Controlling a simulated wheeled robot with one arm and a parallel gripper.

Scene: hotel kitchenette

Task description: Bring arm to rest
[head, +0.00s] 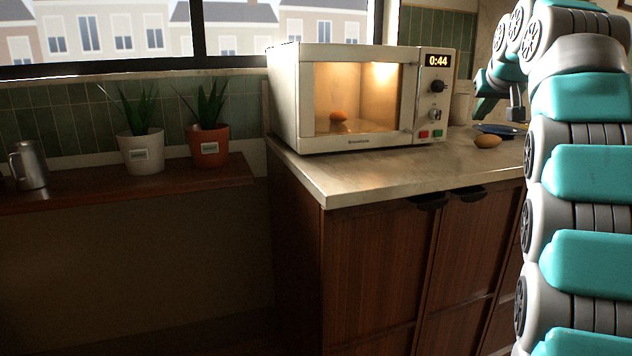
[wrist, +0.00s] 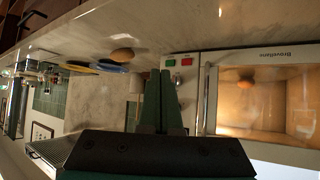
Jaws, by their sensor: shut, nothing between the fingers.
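My gripper (wrist: 161,80) is shut and empty, its two fingers together in the middle of the wrist view. In the head view my arm rises along the right edge and bends over at the top. The end of the arm (head: 514,110) is partly hidden there and hangs above the right part of the counter, to the right of the microwave and touching nothing that I can see.
A lit microwave (head: 283,95), door closed, reads 0:44, with a brown roundish item (head: 338,116) inside. A similar item (head: 487,141) lies on the counter (head: 330,179) near a blue plate (wrist: 110,66). Potted plants (head: 143,152) and a metal jug (head: 31,167) stand left.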

